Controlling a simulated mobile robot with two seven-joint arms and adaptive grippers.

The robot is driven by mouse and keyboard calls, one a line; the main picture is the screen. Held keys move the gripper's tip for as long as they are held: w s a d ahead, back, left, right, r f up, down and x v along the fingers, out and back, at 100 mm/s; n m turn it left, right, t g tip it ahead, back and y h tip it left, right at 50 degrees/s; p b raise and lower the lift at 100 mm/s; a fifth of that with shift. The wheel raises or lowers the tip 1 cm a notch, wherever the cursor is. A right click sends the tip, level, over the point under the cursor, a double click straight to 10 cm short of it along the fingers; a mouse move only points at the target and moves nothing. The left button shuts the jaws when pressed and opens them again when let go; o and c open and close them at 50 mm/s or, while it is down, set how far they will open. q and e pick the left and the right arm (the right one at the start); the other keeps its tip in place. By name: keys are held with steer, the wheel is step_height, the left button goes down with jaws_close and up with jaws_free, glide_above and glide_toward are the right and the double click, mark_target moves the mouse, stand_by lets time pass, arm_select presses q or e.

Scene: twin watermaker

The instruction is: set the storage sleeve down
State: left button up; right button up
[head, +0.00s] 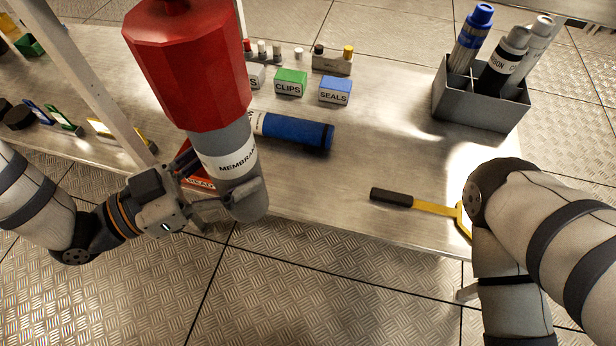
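A grey cylinder lettered "MEMBRA…" (228,160), which looks like the storage sleeve, stands nearly upright in the head view. A large red faceted body (190,70) sits at its upper end. My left gripper (228,203) is shut around the cylinder's lower part and holds it at the front edge of the metal bench (330,195). Its rounded lower end shows past the edge, over the floor. I cannot tell whether it touches the bench. My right arm is at the right; its gripper is out of view.
A blue cylinder (295,131) lies behind the held one. A red lettered item (198,182) is partly hidden by my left gripper. A yellow tool with a dark handle (392,197) lies front right. A grey holder (480,108) with bottles stands back right. The bench middle is clear.

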arm_select(q)
steer(key=w+d+f+b, duration=0.7)
steer(key=w+d+f, duration=0.2)
steer(key=f, duration=0.3)
steer(key=shift+w+f+b, duration=0.25)
steer(key=shift+w+b, duration=0.05)
steer(key=shift+w, duration=0.25)
arm_select(e)
step_height(320, 180, down, 6)
steer(key=s+g, duration=0.1)
steer(key=s, duration=0.1)
steer(key=shift+s+a+g, duration=0.2)
steer(key=shift+s+g, duration=0.1)
steer(key=shift+s, duration=0.1)
steer(key=shift+f, duration=0.1)
arm_select(q)
steer(key=shift+f, duration=0.2)
steer(key=o, duration=1.3)
steer(key=shift+a, duration=0.1)
steer(key=shift+o, duration=0.2)
